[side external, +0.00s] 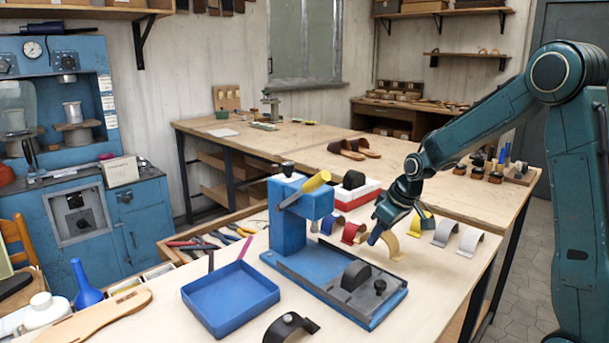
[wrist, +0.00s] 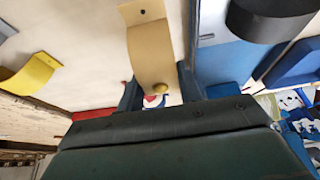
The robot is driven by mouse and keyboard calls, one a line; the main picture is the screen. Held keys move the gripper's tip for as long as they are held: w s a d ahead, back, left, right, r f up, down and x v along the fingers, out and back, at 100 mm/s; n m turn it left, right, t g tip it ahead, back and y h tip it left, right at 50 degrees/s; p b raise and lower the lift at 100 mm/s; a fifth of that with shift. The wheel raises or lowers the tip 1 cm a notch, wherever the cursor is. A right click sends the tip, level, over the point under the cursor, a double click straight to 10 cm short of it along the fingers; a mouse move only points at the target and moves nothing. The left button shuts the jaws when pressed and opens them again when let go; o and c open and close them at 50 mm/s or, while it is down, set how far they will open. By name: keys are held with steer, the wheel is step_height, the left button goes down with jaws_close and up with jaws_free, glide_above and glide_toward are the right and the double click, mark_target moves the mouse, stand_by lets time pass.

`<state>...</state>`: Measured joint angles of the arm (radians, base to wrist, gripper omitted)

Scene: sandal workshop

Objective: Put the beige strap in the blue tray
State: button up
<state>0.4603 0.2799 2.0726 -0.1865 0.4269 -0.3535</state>
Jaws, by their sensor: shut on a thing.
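The beige strap (side external: 393,246) is a curved band near the middle of the bench in the side view. My gripper (side external: 378,229) is shut on one end of it. I cannot tell whether the strap still touches the bench. The blue tray (side external: 231,301) lies empty at the front left, well to the left of my gripper.
A blue press (side external: 288,232) with a yellow handle and a long base stands between my gripper and the tray. A dark strap (side external: 291,327) lies right of the tray.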

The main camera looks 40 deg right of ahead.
steer(key=shift+f, duration=2)
steer(key=shift+f, duration=0.15)
steer(key=o, duration=1)
steer(key=shift+r, duration=0.2)
steer(key=shift+v, duration=5.95)
steer(key=shift+s+a, duration=0.1)
